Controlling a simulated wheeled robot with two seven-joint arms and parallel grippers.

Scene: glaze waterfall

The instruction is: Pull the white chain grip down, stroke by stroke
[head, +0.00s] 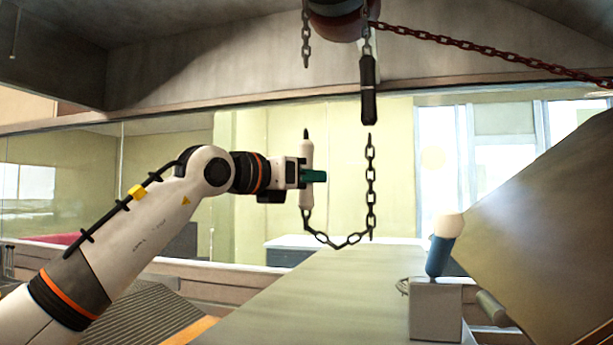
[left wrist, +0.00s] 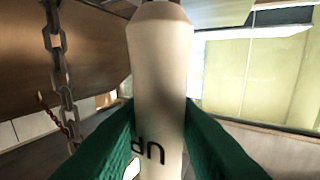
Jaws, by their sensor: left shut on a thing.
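The white chain grip (head: 306,160) hangs upright left of the hoist, with dark ends. In the left wrist view the white grip (left wrist: 160,75) fills the middle and bears dark lettering that looks like an upside-down "UP". My left gripper (head: 313,176) is shut on it, with green fingers on either side. A dark chain (head: 371,190) runs from the grip's lower end in a loop and up on the right. A black grip (head: 368,90) hangs higher, right of the white one, under the hoist (head: 338,18). My right gripper is not in view.
A red chain (head: 480,50) runs from the hoist to the right. A grey box (head: 436,312) with a blue, white-topped handle (head: 440,250) stands at the lower right. A large tilted panel (head: 550,215) rises beside it. A long flat surface (head: 330,300) lies below the chain loop.

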